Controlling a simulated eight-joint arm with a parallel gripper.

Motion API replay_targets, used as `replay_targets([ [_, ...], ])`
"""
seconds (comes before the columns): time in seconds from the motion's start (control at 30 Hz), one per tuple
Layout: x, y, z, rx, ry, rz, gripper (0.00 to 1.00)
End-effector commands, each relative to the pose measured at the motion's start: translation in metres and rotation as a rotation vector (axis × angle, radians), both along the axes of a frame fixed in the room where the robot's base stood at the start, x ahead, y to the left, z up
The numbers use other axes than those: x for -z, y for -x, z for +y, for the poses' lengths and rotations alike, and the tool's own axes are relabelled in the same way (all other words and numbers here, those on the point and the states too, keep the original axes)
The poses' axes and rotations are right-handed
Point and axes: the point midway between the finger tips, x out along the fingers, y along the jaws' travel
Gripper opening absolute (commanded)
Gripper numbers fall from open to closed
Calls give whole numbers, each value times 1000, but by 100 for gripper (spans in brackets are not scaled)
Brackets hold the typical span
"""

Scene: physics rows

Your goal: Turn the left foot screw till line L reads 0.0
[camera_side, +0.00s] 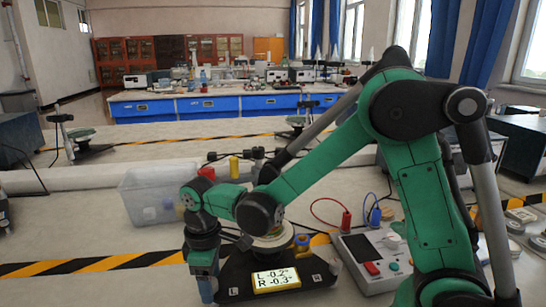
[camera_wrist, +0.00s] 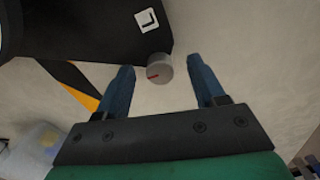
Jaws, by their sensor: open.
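The black levelling base (camera_side: 240,284) stands on the table in the side view, with a lit display (camera_side: 276,280) reading L -0.2° and R -0.3°. Its corners carry the letters L and R. In the wrist view the L label (camera_wrist: 147,20) sits on the black base, and the left foot screw (camera_wrist: 159,69) is a grey round knob with a red mark at the base's corner. My gripper (camera_wrist: 163,78) is open, with one blue finger on each side of the knob and gaps between. In the side view my gripper (camera_side: 207,287) points down at the base's left corner; the knob is hidden there.
A grey control box (camera_side: 375,262) with red and blue leads stands right of the base. A clear plastic bin (camera_side: 150,197) stands behind at left. Black-and-yellow tape (camera_side: 90,264) crosses the table. The table front left is clear.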

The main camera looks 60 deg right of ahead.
Motion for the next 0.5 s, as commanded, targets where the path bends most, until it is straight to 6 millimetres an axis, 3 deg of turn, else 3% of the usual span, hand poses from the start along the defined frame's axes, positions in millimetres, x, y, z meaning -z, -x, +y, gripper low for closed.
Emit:
replay_targets([
  [0.2, 0, 0, 0, 0, 0, 0, 60],
  [0.4, 0, 0, 0, 0, 0, 0, 3],
  [0.5, 0, 0, 0, 0, 0, 0, 0],
])
